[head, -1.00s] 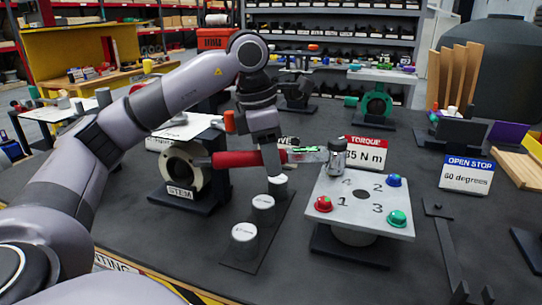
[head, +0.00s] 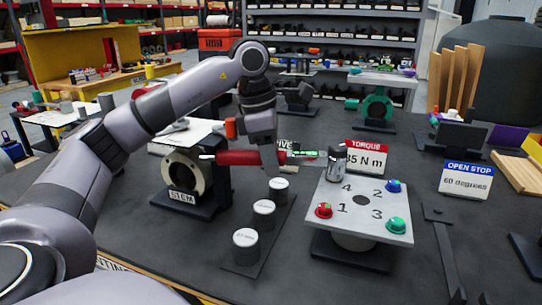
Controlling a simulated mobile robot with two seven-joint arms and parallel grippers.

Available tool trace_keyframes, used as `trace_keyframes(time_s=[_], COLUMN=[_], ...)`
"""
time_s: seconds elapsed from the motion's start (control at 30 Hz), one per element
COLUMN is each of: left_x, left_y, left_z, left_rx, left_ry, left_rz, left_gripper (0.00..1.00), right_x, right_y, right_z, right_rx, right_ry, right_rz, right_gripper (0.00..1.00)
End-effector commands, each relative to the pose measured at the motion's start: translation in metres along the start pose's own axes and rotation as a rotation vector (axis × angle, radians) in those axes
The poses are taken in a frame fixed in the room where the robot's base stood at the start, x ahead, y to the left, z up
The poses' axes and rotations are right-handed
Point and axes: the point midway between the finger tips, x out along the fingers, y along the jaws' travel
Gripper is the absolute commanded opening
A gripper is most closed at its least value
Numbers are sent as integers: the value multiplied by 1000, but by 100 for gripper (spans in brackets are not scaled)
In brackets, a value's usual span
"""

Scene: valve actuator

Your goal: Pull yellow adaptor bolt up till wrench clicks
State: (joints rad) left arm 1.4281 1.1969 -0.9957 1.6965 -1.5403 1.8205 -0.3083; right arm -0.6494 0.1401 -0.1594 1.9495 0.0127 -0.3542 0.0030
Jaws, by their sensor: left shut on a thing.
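A torque wrench with a red handle (head: 238,158) lies level above the bench in the head view. My left gripper (head: 272,158) is shut on this wrench near the right end of the red handle. The wrench's green-marked shaft (head: 308,154) runs right to a grey metal socket (head: 337,163), which stands upright on the pale square plate (head: 330,208) beside the number 4. Red (head: 324,211), blue (head: 393,186) and green (head: 397,225) bolts sit at the other corners. No yellow bolt shows; the socket covers that corner. My right gripper is not in view.
A round STEM fixture (head: 186,178) stands behind the wrench handle's left end. Several grey cylinders (head: 263,214) stand on a dark strip left of the plate. The TORQUE sign (head: 366,158) is close behind the socket. A flat dark tool (head: 442,240) lies right.

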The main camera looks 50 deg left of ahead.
Motion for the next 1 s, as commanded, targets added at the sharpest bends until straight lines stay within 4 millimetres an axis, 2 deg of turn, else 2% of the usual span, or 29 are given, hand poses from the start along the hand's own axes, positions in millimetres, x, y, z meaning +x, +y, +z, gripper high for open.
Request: trace_keyframes(time_s=[0.53, 1.0], left_x=[-2, -5], left_y=[6, 23], left_z=[0, 1], left_rx=[26, 136], left_ry=[-4, -15], left_rz=[4, -13], left_gripper=[0, 0], right_x=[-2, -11], right_y=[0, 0], right_z=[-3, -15], right_rx=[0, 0], right_ry=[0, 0], right_rz=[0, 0], right_gripper=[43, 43])
